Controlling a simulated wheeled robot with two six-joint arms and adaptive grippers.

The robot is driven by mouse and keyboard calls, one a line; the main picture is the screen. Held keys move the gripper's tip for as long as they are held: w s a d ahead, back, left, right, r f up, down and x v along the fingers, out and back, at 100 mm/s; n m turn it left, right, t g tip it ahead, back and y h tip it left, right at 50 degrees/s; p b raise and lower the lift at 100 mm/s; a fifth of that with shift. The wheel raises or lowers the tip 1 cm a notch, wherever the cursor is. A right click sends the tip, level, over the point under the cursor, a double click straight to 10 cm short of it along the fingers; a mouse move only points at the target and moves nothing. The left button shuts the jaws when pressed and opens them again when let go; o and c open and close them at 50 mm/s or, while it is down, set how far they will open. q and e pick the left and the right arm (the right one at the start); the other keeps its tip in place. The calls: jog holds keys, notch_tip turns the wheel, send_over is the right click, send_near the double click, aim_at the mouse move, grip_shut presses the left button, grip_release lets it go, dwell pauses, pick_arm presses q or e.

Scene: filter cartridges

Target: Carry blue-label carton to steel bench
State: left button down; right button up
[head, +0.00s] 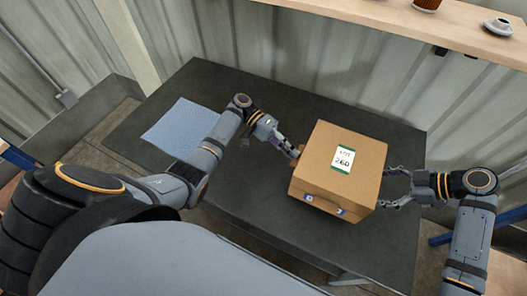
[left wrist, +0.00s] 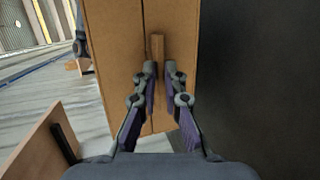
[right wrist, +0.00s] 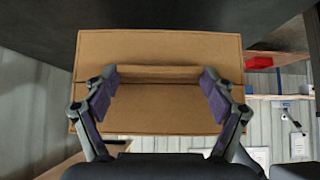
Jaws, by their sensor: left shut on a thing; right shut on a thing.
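A brown carton (head: 318,160) is between my two grippers over the dark bench top. Its top carries a white label (head: 343,158) with green edges and "260"; small blue marks show on its front side. My left gripper (head: 293,152) is shut on a narrow tab or handle on the carton's left side, seen in the left wrist view (left wrist: 157,65). My right gripper (head: 391,186) is shut on a wider handle on the right side, seen in the right wrist view (right wrist: 155,73). I cannot tell whether the carton's underside touches the bench.
The dark bench (head: 285,105) has a light blue sheet (head: 180,124) at its left; its back middle is clear. A wooden shelf (head: 400,17) with small parts runs along the corrugated wall behind. A red object (right wrist: 259,62) shows on a rack in the right wrist view.

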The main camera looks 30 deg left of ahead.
pick_arm(q)
jog(key=shift+f+b, duration=2.5)
jog(key=shift+f, duration=0.1)
pick_arm(e)
jog(key=shift+a+f, duration=0.1)
jog(key=shift+f, duration=2.45)
pick_arm(q)
jog(key=c, duration=1.8)
grip_release()
jog(key=shift+r, duration=0.2)
pick_arm(e)
jog(key=o, duration=1)
jog(key=shift+r, duration=0.2)
pick_arm(q)
jog(key=o, duration=0.4)
jog(key=shift+c, duration=0.2)
pick_arm(e)
jog(key=shift+o, duration=0.8)
pick_arm(q)
jog(key=v, duration=0.7)
jog(key=shift+a+r, duration=0.1)
jog(key=shift+a, duration=0.15)
pick_arm(e)
jog(key=v, duration=1.2)
